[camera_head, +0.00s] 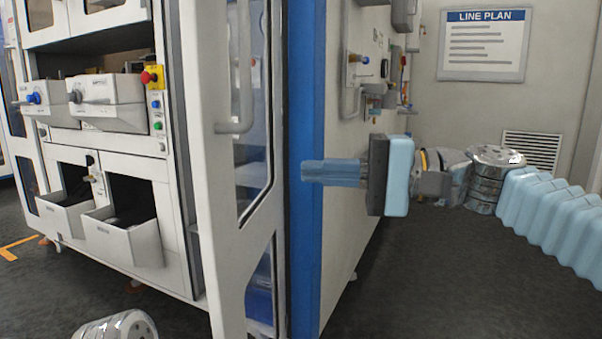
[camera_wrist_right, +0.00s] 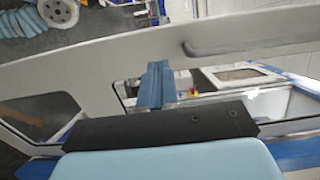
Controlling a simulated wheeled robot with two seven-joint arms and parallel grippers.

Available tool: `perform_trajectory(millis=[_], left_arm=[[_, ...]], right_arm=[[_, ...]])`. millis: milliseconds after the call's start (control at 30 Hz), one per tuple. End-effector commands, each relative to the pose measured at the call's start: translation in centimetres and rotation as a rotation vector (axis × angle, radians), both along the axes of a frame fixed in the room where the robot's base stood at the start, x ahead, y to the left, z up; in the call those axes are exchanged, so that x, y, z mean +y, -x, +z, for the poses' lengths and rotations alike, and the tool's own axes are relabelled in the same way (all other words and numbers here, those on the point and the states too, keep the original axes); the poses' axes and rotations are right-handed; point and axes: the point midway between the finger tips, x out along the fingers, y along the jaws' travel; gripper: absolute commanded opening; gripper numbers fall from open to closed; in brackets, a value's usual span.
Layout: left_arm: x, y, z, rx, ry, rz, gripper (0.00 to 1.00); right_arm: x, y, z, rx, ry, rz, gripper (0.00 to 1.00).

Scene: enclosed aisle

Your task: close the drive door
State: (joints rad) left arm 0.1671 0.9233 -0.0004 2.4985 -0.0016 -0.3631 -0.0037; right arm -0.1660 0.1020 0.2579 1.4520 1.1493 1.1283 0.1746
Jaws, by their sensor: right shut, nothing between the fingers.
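The drive door appears to be the white-framed glazed door (camera_head: 213,170) in the middle of the head view, standing open at an angle, with a grey bar handle (camera_head: 245,75) near its top. My right gripper (camera_head: 304,171) is shut and empty. Its blue fingers point left across the blue upright, to the right of the door; I cannot tell whether they touch anything. In the right wrist view the shut fingers (camera_wrist_right: 155,68) overlap the white door frame (camera_wrist_right: 110,62), with a grey handle (camera_wrist_right: 235,46) beyond. My left gripper is not in view.
A white machine cabinet (camera_head: 110,165) with knobs, a red emergency button (camera_head: 150,77) and two pulled-out bins (camera_head: 125,240) stands on the left. A blue upright (camera_head: 307,100) and white panel with fittings are behind my gripper. Dark floor (camera_head: 440,270) is clear at right.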

Motion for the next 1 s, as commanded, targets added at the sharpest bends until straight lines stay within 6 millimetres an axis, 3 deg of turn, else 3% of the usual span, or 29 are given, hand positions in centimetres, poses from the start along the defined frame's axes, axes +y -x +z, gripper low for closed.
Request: perform_trajectory(millis=[300,500,700,1000], left_arm=[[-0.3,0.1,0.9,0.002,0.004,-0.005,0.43],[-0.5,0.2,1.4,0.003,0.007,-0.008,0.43],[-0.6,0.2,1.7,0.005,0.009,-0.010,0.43],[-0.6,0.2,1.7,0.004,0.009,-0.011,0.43]], right_arm=[[6.9,-0.4,0.0,0.003,0.003,0.003,0.00],[10.3,-0.6,0.0,0.002,0.003,0.001,0.00],[12.0,-0.8,-0.1,0.001,0.003,-0.002,0.00],[12.2,-0.8,-0.2,0.001,0.003,-0.002,0.00]])
